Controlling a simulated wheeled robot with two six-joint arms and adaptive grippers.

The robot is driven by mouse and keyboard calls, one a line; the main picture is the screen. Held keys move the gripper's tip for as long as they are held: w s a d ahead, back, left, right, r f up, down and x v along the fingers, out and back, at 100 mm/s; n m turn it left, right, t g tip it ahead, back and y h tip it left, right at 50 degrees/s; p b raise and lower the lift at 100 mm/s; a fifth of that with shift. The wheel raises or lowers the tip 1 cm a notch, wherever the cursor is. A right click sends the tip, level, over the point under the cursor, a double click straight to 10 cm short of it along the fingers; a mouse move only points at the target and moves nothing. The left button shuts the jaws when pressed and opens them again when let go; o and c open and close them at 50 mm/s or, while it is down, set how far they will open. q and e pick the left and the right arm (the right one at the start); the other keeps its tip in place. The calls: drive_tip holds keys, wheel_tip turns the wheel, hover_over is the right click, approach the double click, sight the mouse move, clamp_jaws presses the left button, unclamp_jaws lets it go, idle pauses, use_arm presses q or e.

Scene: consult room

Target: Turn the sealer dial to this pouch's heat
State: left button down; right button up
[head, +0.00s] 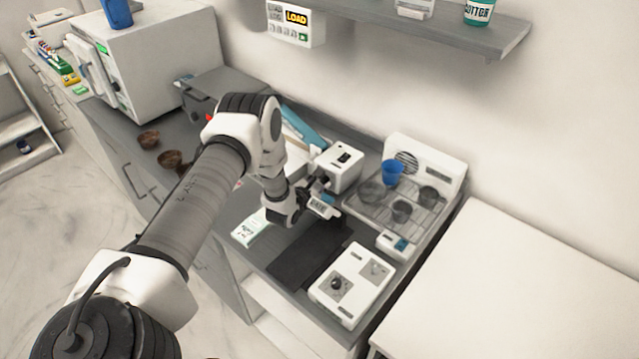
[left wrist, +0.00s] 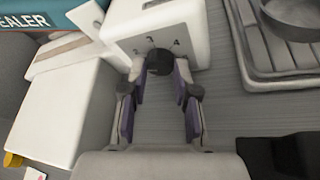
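The sealer's white control box (head: 338,170) stands on the grey counter in the head view. In the left wrist view the box (left wrist: 185,22) has a black dial (left wrist: 159,60) on its front, with the numbers 2, 3 and 4 above it. The dial's pointer cannot be made out. My left gripper (head: 323,187) is at the front of the box. In the left wrist view its fingers (left wrist: 159,80) are apart, one on each side of the dial; contact is unclear. A teal bar lettered "EALER" (left wrist: 50,14) is at upper left. I cannot identify the pouch for certain.
A green-and-white packet (head: 250,229) lies left of a dark mat (head: 305,258). A white two-control device (head: 350,284) stands at the front. A wire rack tray (head: 432,222) with several cups is to the right. Two brown bowls (head: 170,159) are at left.

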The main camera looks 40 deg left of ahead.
use_arm(q)
drive_tip(key=shift+f+b, duration=0.2)
drive_tip(key=shift+b, duration=0.25)
drive_tip(key=b, duration=0.1)
drive_tip(key=m+b, duration=0.1)
drive_tip(key=b, duration=0.1)
drive_tip(key=shift+f+y, duration=0.25)
drive_tip(key=shift+y, duration=0.15)
drive_tip(key=shift+d+r+m+b, duration=0.1)
drive_tip(key=shift+r+m+b, duration=0.05)
drive_tip(key=shift+m+b, duration=0.25)
drive_tip(key=shift+r+t+y, duration=0.2)
drive_tip(key=shift+t+y, duration=0.1)
drive_tip(key=shift+r, duration=0.1)
